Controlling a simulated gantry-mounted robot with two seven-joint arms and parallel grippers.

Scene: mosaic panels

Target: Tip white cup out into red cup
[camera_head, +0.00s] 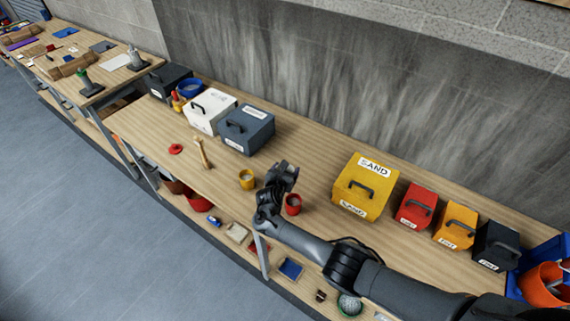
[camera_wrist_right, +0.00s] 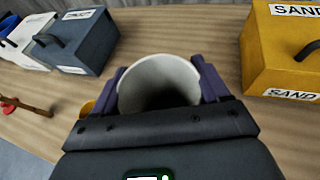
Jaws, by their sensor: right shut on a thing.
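My right gripper (camera_head: 284,174) is shut on the white cup, which shows between its fingers in the right wrist view (camera_wrist_right: 160,80). I look into the cup's wide mouth there; its inside is shaded and I cannot tell what it holds. In the head view the gripper hides the white cup. The red cup (camera_head: 293,205) stands upright on the bench, just below and right of the gripper in the head view. It is hidden in the wrist view. My left gripper is not in view.
A yellow cup (camera_head: 247,180) stands left of the gripper. A yellow SAND box (camera_head: 362,190) stands to the right, with red (camera_head: 416,206), orange and dark boxes beyond. White and blue-grey boxes (camera_head: 246,130) stand at the back left. A wooden-handled tool (camera_head: 202,153) lies at left.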

